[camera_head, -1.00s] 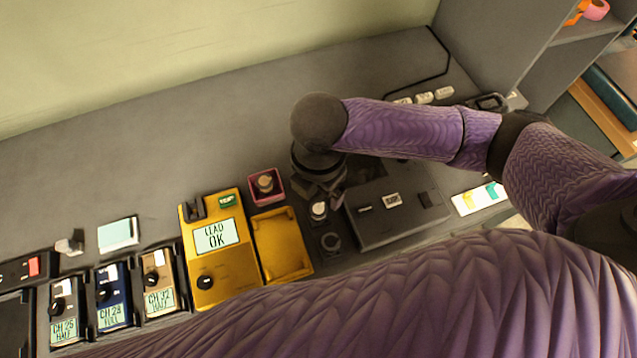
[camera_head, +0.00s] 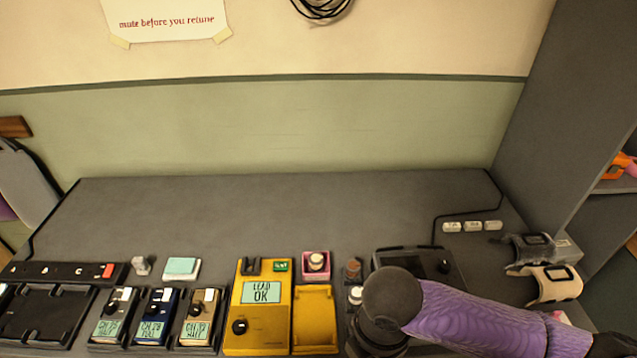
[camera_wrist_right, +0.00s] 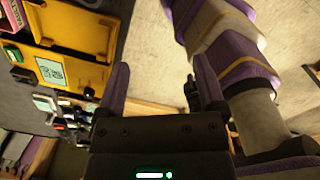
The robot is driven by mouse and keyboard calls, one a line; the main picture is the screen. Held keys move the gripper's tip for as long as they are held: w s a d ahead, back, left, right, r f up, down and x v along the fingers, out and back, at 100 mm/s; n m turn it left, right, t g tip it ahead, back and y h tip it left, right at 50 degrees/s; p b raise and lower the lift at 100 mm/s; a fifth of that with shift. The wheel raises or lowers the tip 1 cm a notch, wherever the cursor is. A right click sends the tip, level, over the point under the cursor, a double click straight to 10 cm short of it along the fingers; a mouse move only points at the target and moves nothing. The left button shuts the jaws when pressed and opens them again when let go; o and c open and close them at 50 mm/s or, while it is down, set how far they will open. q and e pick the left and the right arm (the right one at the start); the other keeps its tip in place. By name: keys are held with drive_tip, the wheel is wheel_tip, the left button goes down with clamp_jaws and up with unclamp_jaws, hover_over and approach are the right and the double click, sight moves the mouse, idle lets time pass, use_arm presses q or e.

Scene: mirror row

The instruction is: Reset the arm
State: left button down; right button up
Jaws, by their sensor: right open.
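My right arm, in a purple sleeve with a dark round wrist joint, comes in from the right in the head view. Its wrist is over the front of the grey desk (camera_head: 330,215), in front of a dark box (camera_head: 415,262) that it partly covers. The fingers are not clearly visible there. The yellow device (camera_head: 258,315) reading "LEAD OK" is left of the wrist in the head view. My left gripper is in neither view.
A yellow tray (camera_head: 314,325) and a pink holder (camera_head: 316,264) stand beside the yellow device. Small label-screen units (camera_head: 156,318) line the front left. Two curved clips (camera_head: 553,285) lie at the right, near a grey cabinet (camera_head: 570,130). The desk's back half is clear.

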drive_tip(key=s+a+m+t+y, duration=0.25)
drive_tip(key=a+m+y, duration=0.2)
drive_tip(key=m, duration=0.55)
drive_tip(key=s+d+f+m+h, duration=0.2)
drive_tip(key=s+d+m+h, duration=0.3)
drive_tip(key=d+m, duration=0.65)
drive_tip(key=s+f, duration=0.2)
drive_tip(key=f, duration=0.8)
drive_tip(key=s+f, duration=0.3)
drive_tip(key=f, duration=0.7)
drive_tip(key=s+d+f+g, duration=0.2)
drive_tip(key=s+d+f, duration=0.1)
drive_tip(key=s+f, duration=0.7)
drive_tip(key=s, duration=0.2)
drive_tip(key=shift+s+b, duration=0.3)
drive_tip(key=shift+b, duration=0.1)
drive_tip(key=shift+d, duration=0.1)
